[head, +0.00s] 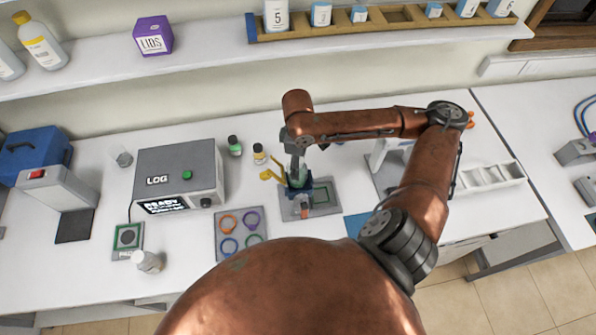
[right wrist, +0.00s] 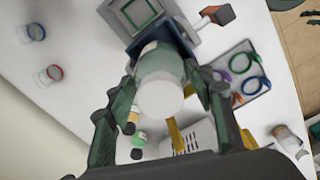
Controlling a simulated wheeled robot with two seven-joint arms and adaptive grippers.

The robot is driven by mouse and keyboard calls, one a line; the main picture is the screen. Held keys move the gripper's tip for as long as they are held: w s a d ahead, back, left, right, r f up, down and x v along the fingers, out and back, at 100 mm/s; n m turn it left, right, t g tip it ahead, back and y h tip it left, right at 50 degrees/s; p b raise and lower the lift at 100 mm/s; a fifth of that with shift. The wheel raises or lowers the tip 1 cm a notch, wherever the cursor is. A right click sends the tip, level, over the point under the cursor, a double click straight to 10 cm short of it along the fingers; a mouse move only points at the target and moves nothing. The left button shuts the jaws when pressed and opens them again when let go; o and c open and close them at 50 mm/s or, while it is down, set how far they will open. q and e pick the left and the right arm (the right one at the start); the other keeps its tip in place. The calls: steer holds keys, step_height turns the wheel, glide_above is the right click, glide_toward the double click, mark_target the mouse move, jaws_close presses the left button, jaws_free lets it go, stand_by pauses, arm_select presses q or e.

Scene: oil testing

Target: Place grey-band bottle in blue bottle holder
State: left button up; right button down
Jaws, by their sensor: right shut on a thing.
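My right gripper (head: 297,168) is at the blue bottle holder (head: 297,187) near the middle of the bench. In the right wrist view, my right gripper (right wrist: 165,100) is shut on a grey-green bottle (right wrist: 160,72) with a pale round end toward the camera. The blue holder (right wrist: 178,28) is just beyond the bottle's far end, and they overlap in the picture. I cannot tell how far the bottle is inside the holder. Its band is not clearly visible. My left gripper is not in view.
A green-capped bottle (head: 235,146) and a yellow-capped bottle (head: 259,154) stand left of the gripper. The LOG box (head: 180,172) is farther left. A coloured-ring panel (head: 217,242) and white bottle (head: 148,261) are nearer the front. A white rack (head: 490,178) is right.

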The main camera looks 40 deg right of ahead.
steer(key=shift+s+f, duration=0.2)
steer(key=shift+f, duration=0.35)
steer(key=shift+s+f, duration=0.15)
steer(key=shift+f, duration=0.35)
step_height(320, 180, down, 2)
steer(key=shift+w+f, duration=0.15)
steer(key=shift+f, duration=0.45)
steer(key=c, duration=1.4)
jaws_free()
steer(key=shift+f, duration=0.1)
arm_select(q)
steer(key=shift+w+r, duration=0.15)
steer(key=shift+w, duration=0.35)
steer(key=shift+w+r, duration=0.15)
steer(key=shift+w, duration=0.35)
arm_select(e)
steer(key=o, duration=0.5)
steer(key=shift+c, duration=0.2)
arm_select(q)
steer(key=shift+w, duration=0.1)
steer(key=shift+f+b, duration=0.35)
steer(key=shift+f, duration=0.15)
arm_select(e)
step_height(320, 180, up, 12)
steer(key=shift+r, duration=0.15)
